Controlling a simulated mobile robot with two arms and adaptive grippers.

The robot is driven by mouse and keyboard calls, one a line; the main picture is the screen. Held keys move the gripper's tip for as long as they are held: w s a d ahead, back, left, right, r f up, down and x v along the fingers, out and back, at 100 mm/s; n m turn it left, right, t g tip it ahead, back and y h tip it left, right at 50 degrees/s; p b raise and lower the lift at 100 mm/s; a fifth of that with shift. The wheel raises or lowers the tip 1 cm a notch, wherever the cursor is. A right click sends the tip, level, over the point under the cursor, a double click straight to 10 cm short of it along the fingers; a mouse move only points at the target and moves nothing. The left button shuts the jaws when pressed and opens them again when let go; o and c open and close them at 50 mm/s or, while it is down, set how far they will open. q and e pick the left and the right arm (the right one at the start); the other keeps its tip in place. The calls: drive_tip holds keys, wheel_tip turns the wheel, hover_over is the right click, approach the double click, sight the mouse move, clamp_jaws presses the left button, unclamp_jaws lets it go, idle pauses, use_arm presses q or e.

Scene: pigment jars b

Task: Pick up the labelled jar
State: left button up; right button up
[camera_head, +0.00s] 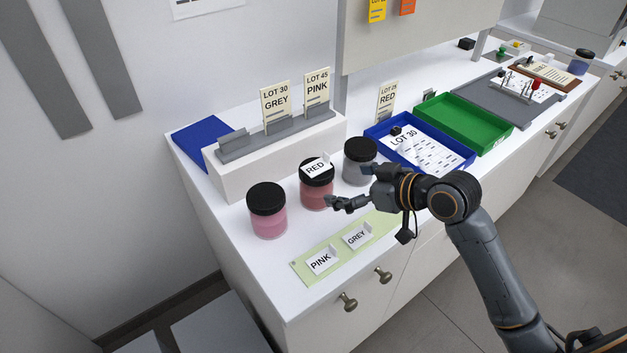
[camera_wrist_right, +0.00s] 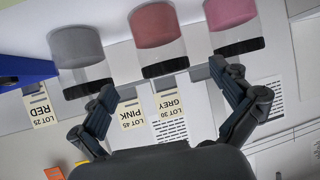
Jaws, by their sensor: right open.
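The labelled jar (camera_head: 317,197) has reddish contents, a black lid and a white card reading RED on top. It stands upright on the white counter between a pink jar (camera_head: 268,220) and a grey jar (camera_head: 360,172). My right gripper (camera_head: 348,187) is open and empty, on the near right side of the red jar. In the right wrist view, turned upside down, the red jar (camera_wrist_right: 158,25) lies ahead between the spread fingers, with the grey jar (camera_wrist_right: 76,47) left and the pink jar (camera_wrist_right: 229,12) right. No contact shows. My left gripper is not in view.
A green strip (camera_head: 302,268) with PINK and GREY cards lies in front of the jars. A white riser (camera_head: 230,178) holds lot cards behind. A blue tray (camera_head: 462,153) and a green tray (camera_head: 482,137) are right of the grey jar.

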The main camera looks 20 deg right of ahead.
sight(330, 182)
drive_tip(key=x, duration=0.4)
drive_tip(key=shift+w+a, duration=0.1)
drive_tip(key=shift+w, duration=0.05)
drive_tip(key=shift+w+a+f, duration=0.1)
drive_tip(key=shift+w, duration=0.05)
drive_tip(key=shift+p+x, duration=0.55)
drive_tip(key=shift+x, duration=0.3)
drive_tip(key=x, duration=0.3)
drive_tip(key=shift+a+f, duration=0.1)
drive_tip(key=shift+a, duration=0.05)
drive_tip(key=shift+w, duration=0.15)
drive_tip(key=c, duration=0.3)
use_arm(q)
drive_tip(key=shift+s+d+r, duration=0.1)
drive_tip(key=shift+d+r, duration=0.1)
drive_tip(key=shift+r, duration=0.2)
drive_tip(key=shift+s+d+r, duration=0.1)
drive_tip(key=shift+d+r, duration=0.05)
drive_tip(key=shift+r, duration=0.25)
use_arm(e)
drive_tip(key=c, duration=1.1)
